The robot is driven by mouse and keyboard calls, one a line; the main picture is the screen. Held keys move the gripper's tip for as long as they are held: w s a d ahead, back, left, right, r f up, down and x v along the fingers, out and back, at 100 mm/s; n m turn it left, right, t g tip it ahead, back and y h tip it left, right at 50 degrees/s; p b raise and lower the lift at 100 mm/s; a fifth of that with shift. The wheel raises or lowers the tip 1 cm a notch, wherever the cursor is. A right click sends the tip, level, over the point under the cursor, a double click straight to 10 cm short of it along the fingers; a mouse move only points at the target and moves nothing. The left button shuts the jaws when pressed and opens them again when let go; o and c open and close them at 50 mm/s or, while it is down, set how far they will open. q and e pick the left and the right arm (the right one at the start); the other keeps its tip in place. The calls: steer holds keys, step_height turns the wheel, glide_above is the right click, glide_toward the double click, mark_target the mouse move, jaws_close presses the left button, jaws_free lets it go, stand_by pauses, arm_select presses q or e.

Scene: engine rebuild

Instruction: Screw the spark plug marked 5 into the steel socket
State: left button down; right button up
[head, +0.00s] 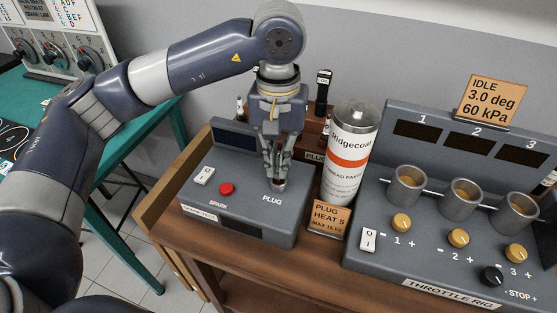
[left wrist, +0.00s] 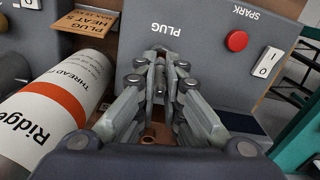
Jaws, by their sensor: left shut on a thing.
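My left gripper (head: 277,178) points straight down over the spark tester (head: 240,200), just above its PLUG label. It is shut on a slim metal thing (left wrist: 160,82), seen between the fingers in the left wrist view and most likely a spark plug; no mark on it can be read. The steel socket (head: 279,186) shows as a small metal ring right below the fingertips. Fingers hide most of the join, so I cannot tell how deep the plug sits. A card (head: 328,218) reads PLUG HEAT 5. My right gripper is not in view.
A Ridgecoat thread paste can (head: 350,150) stands close right of the gripper. Behind is a plug rack with a dark-topped plug (head: 323,92). The tester has a red button (head: 226,188) and a white switch (head: 204,176). A throttle rig (head: 450,205) fills the right.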

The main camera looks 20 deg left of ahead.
arm_select(q)
steer(key=m+b, duration=0.1)
steer(key=m, duration=0.1)
steer(key=shift+m+b, duration=0.3)
steer(key=shift+m, duration=0.5)
steer(key=c, duration=1.6)
jaws_free()
steer(key=shift+c, duration=0.2)
steer(key=shift+r+p, duration=2.3)
steer(key=shift+r, duration=1.95)
steer(key=shift+r, duration=0.1)
